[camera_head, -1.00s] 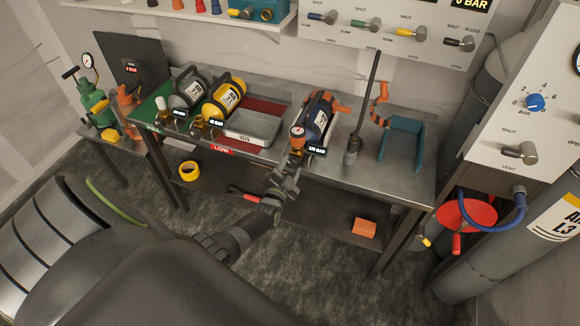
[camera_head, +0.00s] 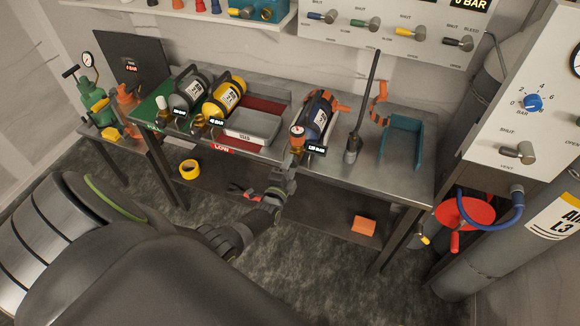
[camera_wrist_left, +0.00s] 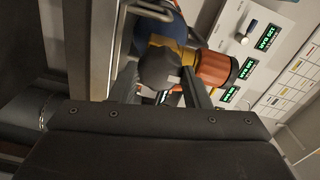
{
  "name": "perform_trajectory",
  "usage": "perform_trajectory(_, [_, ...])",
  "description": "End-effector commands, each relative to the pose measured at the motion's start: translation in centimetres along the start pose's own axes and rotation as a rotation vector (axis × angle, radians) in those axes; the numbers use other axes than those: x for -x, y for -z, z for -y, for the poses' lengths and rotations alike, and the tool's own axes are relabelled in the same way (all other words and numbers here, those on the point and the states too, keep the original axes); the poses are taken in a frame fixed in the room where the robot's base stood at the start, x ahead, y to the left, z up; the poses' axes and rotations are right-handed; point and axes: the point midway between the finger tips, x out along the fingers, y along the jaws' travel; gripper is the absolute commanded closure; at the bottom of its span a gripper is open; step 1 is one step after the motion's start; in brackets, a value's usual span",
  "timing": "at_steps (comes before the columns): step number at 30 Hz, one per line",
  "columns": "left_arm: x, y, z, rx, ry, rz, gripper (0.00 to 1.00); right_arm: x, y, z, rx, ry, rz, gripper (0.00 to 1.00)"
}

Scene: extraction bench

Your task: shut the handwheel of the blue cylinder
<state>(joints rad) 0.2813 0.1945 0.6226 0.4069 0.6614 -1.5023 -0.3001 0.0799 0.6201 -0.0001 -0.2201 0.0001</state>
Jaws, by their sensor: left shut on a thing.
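The blue cylinder (camera_head: 318,117) lies on the metal bench, right of centre, with its valve end towards me. Its orange-ringed gauge (camera_head: 298,132) and a small black display (camera_head: 315,150) are at that end. My left gripper (camera_head: 292,161) reaches up to the valve from below. In the left wrist view, its two fingers (camera_wrist_left: 160,90) are shut on the dark grey round handwheel (camera_wrist_left: 160,68), in front of a brass-coloured valve. The orange gauge (camera_wrist_left: 213,68) is just right of the fingers. The handwheel is mostly hidden in the head view. My right gripper is not in view.
A grey and a yellow cylinder (camera_head: 223,96) lie left on the bench, beside a grey tray (camera_head: 254,127). A tall dark rod (camera_head: 364,100) and a teal holder (camera_head: 402,137) stand to the right. The bench's front edge is close to my gripper.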

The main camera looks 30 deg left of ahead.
Motion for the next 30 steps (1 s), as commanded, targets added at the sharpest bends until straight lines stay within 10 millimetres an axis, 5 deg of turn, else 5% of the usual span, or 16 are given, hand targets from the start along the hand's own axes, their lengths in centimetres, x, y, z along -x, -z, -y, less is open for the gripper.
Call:
perform_trajectory(14, [0.12, -0.04, -0.2, -0.015, -0.005, 0.001, 0.8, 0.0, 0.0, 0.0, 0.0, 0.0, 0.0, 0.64])
perform_trajectory(15, [0.13, -0.05, -0.2, -0.015, -0.005, 0.001, 0.52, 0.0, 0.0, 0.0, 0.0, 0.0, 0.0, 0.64])
perform_trajectory(19, [0.09, -0.03, -0.15, -0.014, -0.003, 0.001, 0.35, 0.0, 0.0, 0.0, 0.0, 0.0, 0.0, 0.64])
perform_trajectory(30, [0.49, -0.03, -0.06, -0.012, -0.002, 0.001, 0.35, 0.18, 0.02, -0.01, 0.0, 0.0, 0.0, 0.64])
